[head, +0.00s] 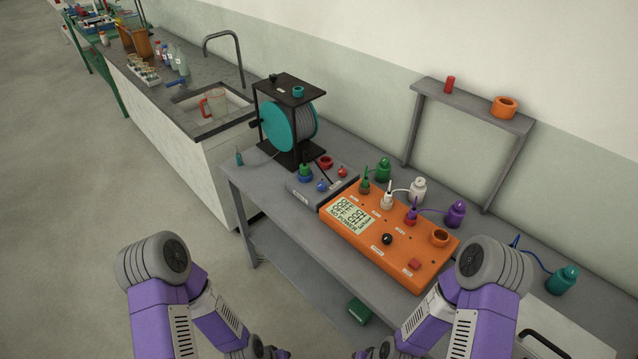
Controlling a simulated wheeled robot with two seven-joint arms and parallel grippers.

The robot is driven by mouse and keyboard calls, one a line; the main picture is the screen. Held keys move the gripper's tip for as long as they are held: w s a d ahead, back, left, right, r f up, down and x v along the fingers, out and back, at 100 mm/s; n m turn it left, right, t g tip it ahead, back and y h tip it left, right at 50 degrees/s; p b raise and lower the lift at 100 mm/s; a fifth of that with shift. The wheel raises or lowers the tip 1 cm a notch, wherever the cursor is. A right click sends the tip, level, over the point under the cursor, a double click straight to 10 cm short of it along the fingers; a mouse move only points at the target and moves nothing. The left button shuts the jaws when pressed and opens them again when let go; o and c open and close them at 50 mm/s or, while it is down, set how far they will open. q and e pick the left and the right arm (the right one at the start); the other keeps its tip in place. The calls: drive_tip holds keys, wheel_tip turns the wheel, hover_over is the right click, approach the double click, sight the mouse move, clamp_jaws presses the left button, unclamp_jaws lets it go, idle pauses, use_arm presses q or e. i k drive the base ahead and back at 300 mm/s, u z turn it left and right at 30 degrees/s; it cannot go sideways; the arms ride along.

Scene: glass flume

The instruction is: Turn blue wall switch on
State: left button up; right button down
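I see no blue switch on the visible part of the wall (330,60). Small blue parts show on a grey box (300,190) on the bench: a blue knob (322,186) and a blue base under a green plug. My two purple arms come in at the bottom left and bottom right. They bend down toward the bottom edge, where dark wrist parts show. The fingers of both grippers are out of the picture, so I cannot see what they hold. Both arms are in front of the bench and apart from the wall.
A grey bench (345,135) runs along the wall with an orange instrument (385,262), a teal reel (290,125) and coloured plugs. A small shelf (468,103) stands behind. A sink counter (160,105) is at the back left. The floor (60,230) at left is clear.

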sight(321, 185)
drive_tip(key=k, duration=0.55)
drive_tip(key=u, duration=0.95)
drive_tip(key=i, duration=1.9)
drive_tip(key=z, duration=0.8)
